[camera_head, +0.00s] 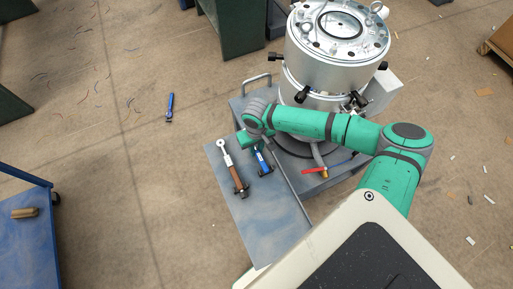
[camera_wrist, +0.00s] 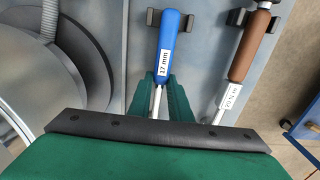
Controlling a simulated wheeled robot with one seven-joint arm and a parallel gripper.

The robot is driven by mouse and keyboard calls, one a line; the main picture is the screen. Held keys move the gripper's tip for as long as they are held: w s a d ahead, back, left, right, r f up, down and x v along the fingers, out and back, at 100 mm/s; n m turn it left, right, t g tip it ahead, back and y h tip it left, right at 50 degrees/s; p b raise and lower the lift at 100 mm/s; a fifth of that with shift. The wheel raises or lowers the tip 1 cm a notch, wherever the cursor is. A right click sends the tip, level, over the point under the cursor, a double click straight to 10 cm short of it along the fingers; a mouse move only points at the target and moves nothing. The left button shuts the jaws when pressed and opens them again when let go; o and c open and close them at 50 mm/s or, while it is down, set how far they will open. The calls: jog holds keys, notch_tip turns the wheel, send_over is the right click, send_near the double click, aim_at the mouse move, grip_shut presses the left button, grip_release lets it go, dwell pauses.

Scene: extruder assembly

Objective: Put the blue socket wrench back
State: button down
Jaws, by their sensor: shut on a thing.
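The blue socket wrench (camera_wrist: 168,35) has a blue handle labelled "17 mm" and a thin metal shaft. In the wrist view its handle lies between two dark holder posts (camera_wrist: 153,17). It also shows in the head view (camera_head: 263,162), on the grey side table (camera_head: 258,215). My gripper (camera_wrist: 160,88) has its green fingers shut on the wrench around the shaft just below the handle. The wrench's lower end is hidden behind the gripper body. Whether the wrench rests fully on the table cannot be told.
A brown-handled torque wrench (camera_head: 235,172) lies just left of it in the head view. Another blue tool (camera_head: 170,105) lies on the floor. The table's near part is clear.

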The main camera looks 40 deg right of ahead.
jog(key=shift+f, duration=0.2)
jog(key=c, duration=1.6)
grip_release()
jog(key=shift+o, duration=0.2)
jog(key=shift+r, duration=0.1)
notch_tip(320, 180, up, 11)
jog(key=shift+f, duration=0.2)
